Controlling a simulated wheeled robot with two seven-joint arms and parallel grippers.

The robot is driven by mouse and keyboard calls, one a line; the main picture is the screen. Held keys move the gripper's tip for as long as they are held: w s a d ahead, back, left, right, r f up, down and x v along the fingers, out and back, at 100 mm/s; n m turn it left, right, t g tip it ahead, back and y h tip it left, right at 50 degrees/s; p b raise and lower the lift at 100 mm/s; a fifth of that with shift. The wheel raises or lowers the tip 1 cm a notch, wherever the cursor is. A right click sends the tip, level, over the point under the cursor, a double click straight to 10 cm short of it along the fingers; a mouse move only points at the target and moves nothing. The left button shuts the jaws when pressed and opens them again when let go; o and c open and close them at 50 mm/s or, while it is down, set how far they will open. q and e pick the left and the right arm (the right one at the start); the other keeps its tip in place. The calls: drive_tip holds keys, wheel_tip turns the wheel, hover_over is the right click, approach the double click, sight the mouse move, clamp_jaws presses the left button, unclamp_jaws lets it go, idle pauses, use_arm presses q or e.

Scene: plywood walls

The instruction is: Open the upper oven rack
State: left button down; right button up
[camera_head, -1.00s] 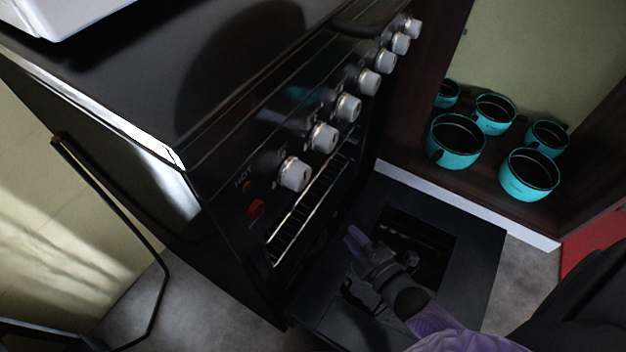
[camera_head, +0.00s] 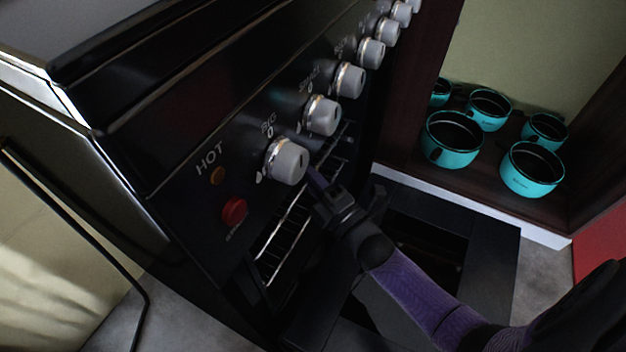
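The black oven (camera_head: 190,150) fills the left and middle of the head view. Its door (camera_head: 480,265) hangs folded down and open, with a window in it. The wire upper rack (camera_head: 283,238) shows inside the opening, just below the knobs. My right gripper (camera_head: 322,186) is at the oven opening, beside the rack's front and below the nearest knob. One purple finger points up toward the rack; the other finger is hard to make out, and I cannot tell whether it touches the rack. My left gripper is not in view.
A row of white knobs (camera_head: 287,160) and a red button (camera_head: 234,211) sit on the panel above the rack. Several turquoise pots (camera_head: 451,139) stand on a dark shelf at the right. A red surface (camera_head: 601,244) is at the right edge.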

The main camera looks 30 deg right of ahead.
drive_tip(key=shift+c, duration=0.2)
clamp_jaws()
idle(1.2)
